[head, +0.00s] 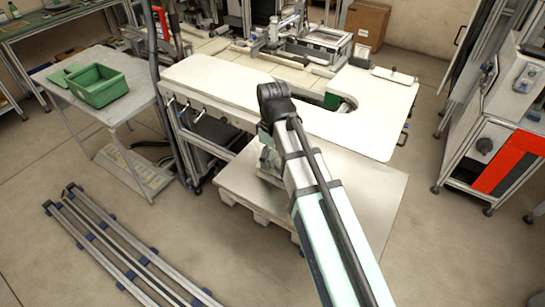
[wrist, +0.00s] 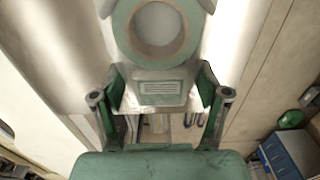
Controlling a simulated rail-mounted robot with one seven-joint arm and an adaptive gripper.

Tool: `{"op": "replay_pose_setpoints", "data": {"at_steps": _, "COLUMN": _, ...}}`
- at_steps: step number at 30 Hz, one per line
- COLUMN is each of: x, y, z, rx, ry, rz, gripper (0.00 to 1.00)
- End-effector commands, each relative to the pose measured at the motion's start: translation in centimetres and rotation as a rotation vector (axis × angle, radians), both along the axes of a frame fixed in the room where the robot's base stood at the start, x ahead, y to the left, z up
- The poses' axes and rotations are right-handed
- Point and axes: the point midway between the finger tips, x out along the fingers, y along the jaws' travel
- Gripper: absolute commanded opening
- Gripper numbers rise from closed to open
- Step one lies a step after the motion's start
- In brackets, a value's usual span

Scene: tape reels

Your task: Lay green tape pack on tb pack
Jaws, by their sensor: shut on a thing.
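In the wrist view a pale pack with a small printed label (wrist: 160,88) sits between the two green-and-grey fingers of my gripper (wrist: 160,100). My gripper is shut on it. A round tape reel with a dull green rim (wrist: 124,28) and a pale hole shows just beyond the label, seemingly part of this pack. In the head view my arm hides most of my gripper and the pack; only a grey part shows low beside the arm, over the pale low platform (head: 235,185). I cannot make out the tb pack in either view.
A white worktop with a rounded cutout (head: 215,85) stands behind my arm. A green bin (head: 97,86) rests on a grey side table at left. Long rails (head: 125,255) lie on the floor at front left. A cabinet with a red panel (head: 505,160) stands at right.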

Motion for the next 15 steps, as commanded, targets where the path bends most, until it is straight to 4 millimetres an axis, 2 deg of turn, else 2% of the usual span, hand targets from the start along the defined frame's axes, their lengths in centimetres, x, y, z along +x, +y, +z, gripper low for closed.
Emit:
{"op": "replay_pose_setpoints", "data": {"at_steps": 3, "x": -0.09, "y": -0.03, "z": -0.89, "rx": 0.0, "ry": 0.001, "rz": 0.0, "gripper": 0.32}}
{"op": "replay_pose_setpoints", "data": {"at_steps": 15, "x": -0.03, "y": -0.01, "z": -1.35, "rx": 0.0, "ry": 0.0, "rz": 0.0, "gripper": 0.32}}
